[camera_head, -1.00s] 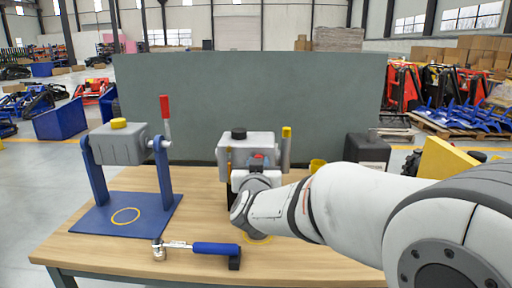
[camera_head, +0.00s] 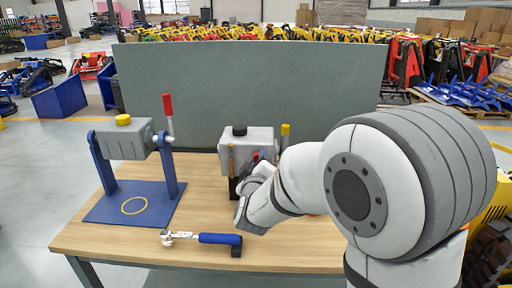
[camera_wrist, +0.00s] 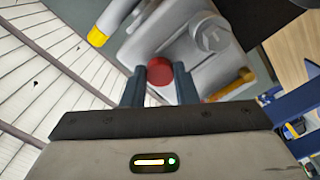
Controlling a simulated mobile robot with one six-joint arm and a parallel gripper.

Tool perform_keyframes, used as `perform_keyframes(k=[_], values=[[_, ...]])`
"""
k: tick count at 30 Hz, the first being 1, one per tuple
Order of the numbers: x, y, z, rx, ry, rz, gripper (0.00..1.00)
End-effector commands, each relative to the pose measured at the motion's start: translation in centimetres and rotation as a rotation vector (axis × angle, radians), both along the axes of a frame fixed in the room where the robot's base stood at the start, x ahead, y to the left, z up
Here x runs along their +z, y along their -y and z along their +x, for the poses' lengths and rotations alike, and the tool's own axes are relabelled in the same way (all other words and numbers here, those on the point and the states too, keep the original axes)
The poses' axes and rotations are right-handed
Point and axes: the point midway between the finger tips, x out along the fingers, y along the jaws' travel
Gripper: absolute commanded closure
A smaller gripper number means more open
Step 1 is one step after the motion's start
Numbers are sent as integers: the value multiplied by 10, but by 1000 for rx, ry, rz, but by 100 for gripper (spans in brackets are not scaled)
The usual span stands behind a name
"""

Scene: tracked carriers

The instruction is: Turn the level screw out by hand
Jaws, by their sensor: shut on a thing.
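A grey gear housing (camera_head: 250,145) with a black cap on top stands at the back middle of the table. A red round screw head (camera_wrist: 160,72) sits on its face, and a bit of red also shows in the head view (camera_head: 256,156). My gripper (camera_wrist: 160,88) is shut on the red screw head, one finger on each side. In the head view the fingers are mostly hidden by the wrist. I cannot tell how far the screw stands out of the housing. A grey bolt head (camera_wrist: 210,36) is beside it.
An amber rod (camera_wrist: 234,82) lies close to my right finger. A yellow-topped grey post (camera_head: 285,135) stands beside the housing. A blue stand (camera_head: 103,207) holding a grey box is at left. A blue-handled ratchet (camera_head: 215,238) lies near the front edge. A grey-green panel (camera_head: 240,85) stands behind.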

Motion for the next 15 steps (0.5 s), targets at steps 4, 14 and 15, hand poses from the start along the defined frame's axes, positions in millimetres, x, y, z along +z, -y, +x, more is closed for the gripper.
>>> perform_keyframes(k=[4,14,15], values=[[4,0,0,1,-9,-199,90],[0,0,0,1,-7,-280,90],[0,0,0,1,-7,-279,90]])
